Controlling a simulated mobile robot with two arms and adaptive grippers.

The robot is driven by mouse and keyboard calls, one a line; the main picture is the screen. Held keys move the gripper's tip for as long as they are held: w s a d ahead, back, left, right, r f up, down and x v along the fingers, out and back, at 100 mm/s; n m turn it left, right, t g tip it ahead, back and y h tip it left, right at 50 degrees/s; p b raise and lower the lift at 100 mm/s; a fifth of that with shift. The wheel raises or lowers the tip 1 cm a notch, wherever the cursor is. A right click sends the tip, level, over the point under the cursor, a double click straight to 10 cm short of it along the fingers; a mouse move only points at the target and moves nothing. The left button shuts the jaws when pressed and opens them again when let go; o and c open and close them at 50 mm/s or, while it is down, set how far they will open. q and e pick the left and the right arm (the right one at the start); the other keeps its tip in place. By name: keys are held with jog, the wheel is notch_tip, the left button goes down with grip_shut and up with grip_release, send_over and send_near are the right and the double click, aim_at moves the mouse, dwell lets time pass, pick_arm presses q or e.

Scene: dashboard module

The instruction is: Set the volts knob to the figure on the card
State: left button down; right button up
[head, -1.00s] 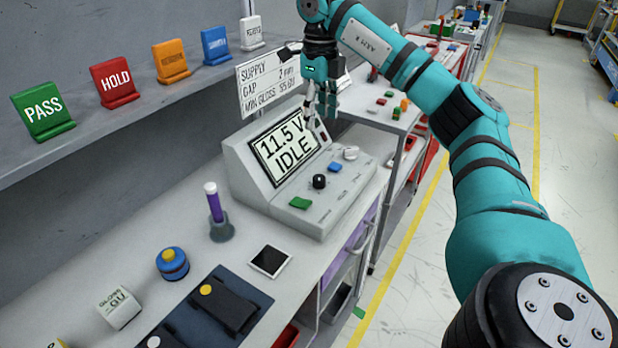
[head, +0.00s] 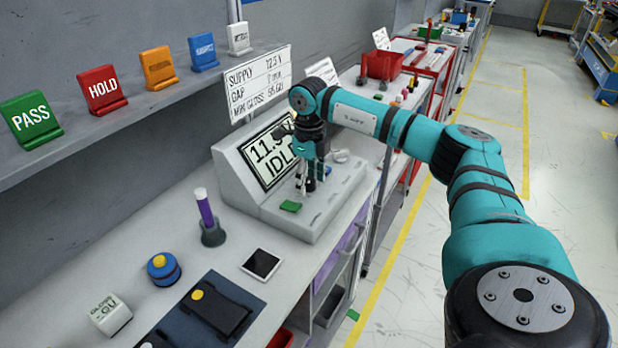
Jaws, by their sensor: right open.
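The supply unit (head: 232,172) stands on the bench with a tilted display (head: 262,160) that shows 11.5 V and IDLE in the earlier frame and is now partly covered by my right gripper. The black volts knob (head: 309,186) is on the unit's sloping panel, mostly hidden by the fingers. My right gripper (head: 311,181) points down at the knob, open, with its fingertips around or just above it; I cannot tell if they touch.
A green button (head: 291,206) sits left of the knob, and a blue button (head: 327,170) and a white knob (head: 340,156) sit right of it. A purple-filled tube (head: 205,210) stands in front of the unit. A dark tablet (head: 262,263) lies on the bench.

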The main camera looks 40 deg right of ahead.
grip_shut()
pick_arm(q)
jog(key=shift+s, duration=0.3)
